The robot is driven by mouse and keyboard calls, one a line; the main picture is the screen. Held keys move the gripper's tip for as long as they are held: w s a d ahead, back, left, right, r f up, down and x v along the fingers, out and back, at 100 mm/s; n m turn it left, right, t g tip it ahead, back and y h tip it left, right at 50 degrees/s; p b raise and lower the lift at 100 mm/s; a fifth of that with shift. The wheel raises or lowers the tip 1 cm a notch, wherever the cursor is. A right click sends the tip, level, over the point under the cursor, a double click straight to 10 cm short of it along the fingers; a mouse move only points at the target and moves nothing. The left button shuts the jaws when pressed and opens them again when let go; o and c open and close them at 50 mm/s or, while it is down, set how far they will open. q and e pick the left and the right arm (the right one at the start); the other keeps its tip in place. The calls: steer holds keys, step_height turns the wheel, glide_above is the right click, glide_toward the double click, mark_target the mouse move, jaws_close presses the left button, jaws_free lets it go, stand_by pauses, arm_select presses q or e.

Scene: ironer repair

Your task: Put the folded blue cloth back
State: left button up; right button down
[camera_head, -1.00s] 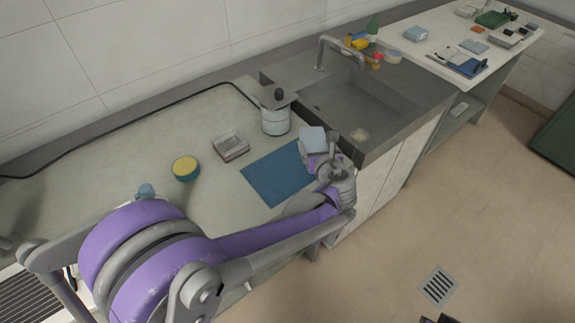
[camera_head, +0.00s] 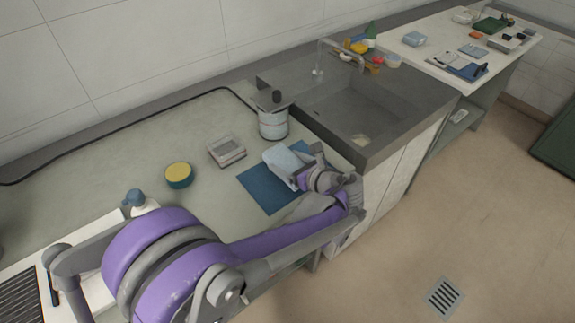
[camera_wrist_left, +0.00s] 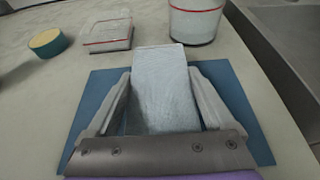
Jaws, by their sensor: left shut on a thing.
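The folded blue cloth (camera_head: 283,161) is pale blue and is held by my left gripper (camera_head: 293,172) over the dark blue mat (camera_head: 262,194). In the left wrist view the cloth (camera_wrist_left: 162,85) sits between the two fingers of the left gripper (camera_wrist_left: 163,100), with the dark blue mat (camera_wrist_left: 95,98) around and below it. The gripper is shut on the cloth. I cannot tell whether the cloth touches the mat. My right gripper is not in view.
A clear container with a red rim (camera_head: 226,151), a round yellow and teal sponge (camera_head: 179,175) and a lidded jar (camera_head: 273,121) stand near the mat. The sink (camera_head: 350,105) is to the right. The countertop behind the container (camera_head: 170,130) is clear.

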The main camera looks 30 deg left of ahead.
arm_select(q)
steer(key=shift+f, duration=0.45)
steer(key=shift+f, duration=0.1)
steer(key=o, duration=1.1)
steer(key=shift+o, duration=0.2)
steer(key=shift+d+r, duration=0.1)
steer(key=shift+r, duration=0.1)
steer(key=v, duration=1.1)
steer(key=shift+s+d, duration=0.25)
steer(key=shift+d, duration=0.05)
steer(key=shift+r, duration=0.1)
